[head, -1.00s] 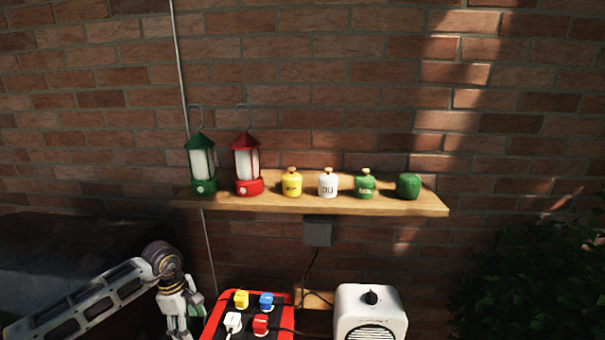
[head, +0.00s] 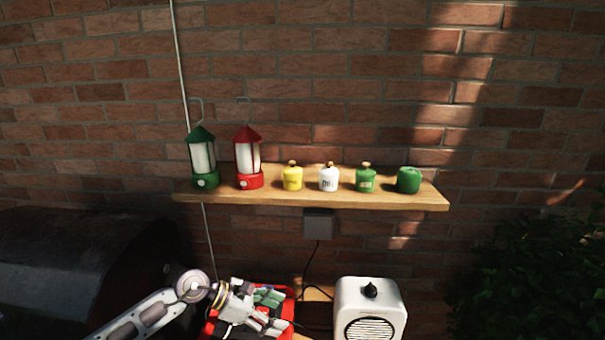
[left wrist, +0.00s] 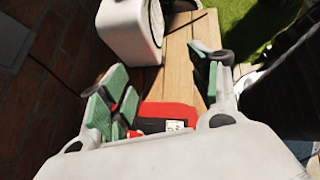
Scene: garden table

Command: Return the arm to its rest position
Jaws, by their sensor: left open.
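My left arm reaches in from the lower left in the head view. Its gripper (head: 270,310) is over the red power box (head: 290,293) and hides most of it, including most of the plugs. In the left wrist view, the gripper (left wrist: 160,90) has its green-padded fingers spread wide with nothing between them. Part of the red power box (left wrist: 170,114) shows below and between the fingers, on a wooden plank surface (left wrist: 177,70). I cannot tell whether the gripper touches the box. My right gripper is not in view.
A white heater-like box (head: 370,290) with a black knob stands right of my gripper. Above, a wooden shelf (head: 310,200) holds a green lantern (head: 203,160), a red lantern (head: 249,158) and several small canisters. A dark rounded grill-like shape (head: 80,260) is at left, a bush (head: 540,270) at right.

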